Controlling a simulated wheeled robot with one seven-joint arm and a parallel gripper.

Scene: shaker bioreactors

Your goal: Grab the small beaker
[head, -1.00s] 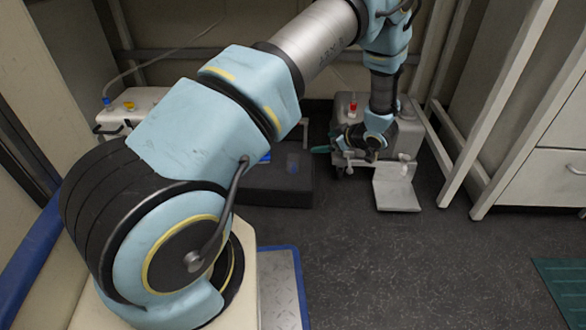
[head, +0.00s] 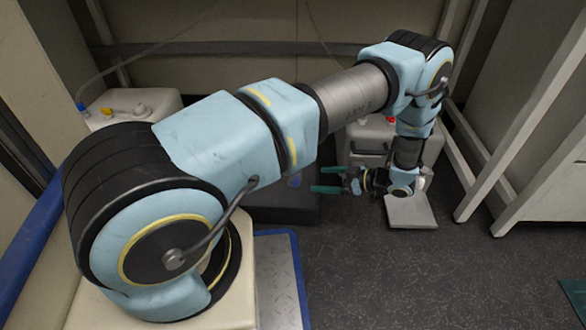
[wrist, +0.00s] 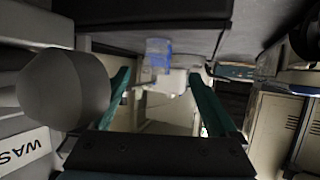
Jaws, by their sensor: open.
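I cannot make out the small beaker for certain in either view. A small whitish piece (head: 426,176) shows beside my wrist, at the front of the grey container, but I cannot tell what it is. My gripper (head: 328,179) is low in front of that container, with its green fingers apart and pointing left. In the wrist view the fingers (wrist: 158,80) are open, with nothing seen held between them. A large grey rounded piece (wrist: 62,90) is close at the left there, beside a label reading "WAS".
The grey container (head: 365,138) has a red cap. A pale plate (head: 412,211) lies before it, and a dark box (head: 283,207) stands to its left. A white container (head: 135,102) is at the back left. White frame legs (head: 505,150) stand at the right. The floor in front is clear.

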